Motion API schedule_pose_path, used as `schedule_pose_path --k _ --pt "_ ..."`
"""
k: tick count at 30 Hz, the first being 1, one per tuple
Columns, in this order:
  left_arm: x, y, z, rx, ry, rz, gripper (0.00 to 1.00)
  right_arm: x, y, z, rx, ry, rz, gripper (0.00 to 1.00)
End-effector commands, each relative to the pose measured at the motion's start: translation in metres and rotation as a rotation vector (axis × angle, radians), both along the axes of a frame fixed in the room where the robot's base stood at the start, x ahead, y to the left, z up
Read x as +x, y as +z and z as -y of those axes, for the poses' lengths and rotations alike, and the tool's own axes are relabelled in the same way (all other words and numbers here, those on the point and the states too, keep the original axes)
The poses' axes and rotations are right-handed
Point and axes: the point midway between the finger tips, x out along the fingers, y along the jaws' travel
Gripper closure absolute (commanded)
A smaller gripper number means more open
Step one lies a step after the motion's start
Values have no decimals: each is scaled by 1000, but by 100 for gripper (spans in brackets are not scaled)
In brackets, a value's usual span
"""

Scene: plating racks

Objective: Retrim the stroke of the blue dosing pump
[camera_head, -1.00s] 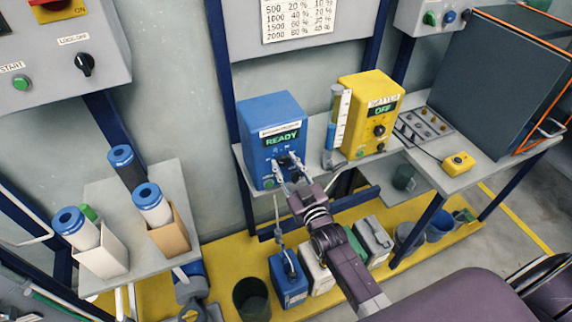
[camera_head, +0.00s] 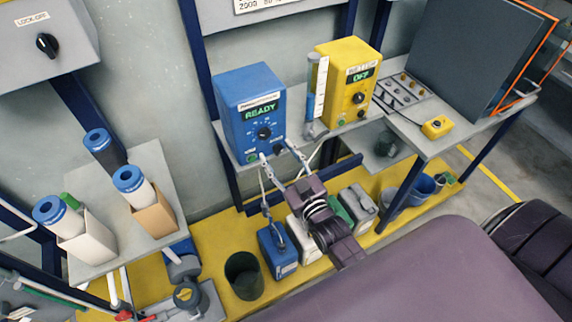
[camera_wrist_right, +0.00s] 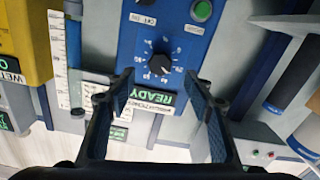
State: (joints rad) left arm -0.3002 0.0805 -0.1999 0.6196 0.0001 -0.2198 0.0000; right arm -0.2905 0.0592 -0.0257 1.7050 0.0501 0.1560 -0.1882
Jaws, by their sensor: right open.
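The blue dosing pump (camera_head: 249,88) stands on the grey shelf, its display lit READY. On its front is a black stroke knob (camera_head: 264,133), with a smaller black knob and a green button below it. My right gripper (camera_head: 276,154) is open and empty in front of the pump's lower face. In the right wrist view the black knob (camera_wrist_right: 160,64) with its white scale shows beyond and between the open fingers (camera_wrist_right: 160,88), apart from them. That picture shows the pump upside down. My left gripper is not in view.
Several jugs, one blue (camera_head: 278,252), and a dark bucket (camera_head: 246,276) stand on the yellow floor below. Filter cartridges (camera_head: 130,184) stand on the left table.

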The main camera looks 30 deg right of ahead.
Motion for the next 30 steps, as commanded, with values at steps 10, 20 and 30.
schedule_pose_path --k 10,20,30 --pt "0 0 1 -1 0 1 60 -45 0 2 -1 0 0 52" --pt "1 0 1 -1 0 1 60 -48 1 2 -1 -1 2 52" --pt "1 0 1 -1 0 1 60 -49 -8 1 0 1 -16 52"
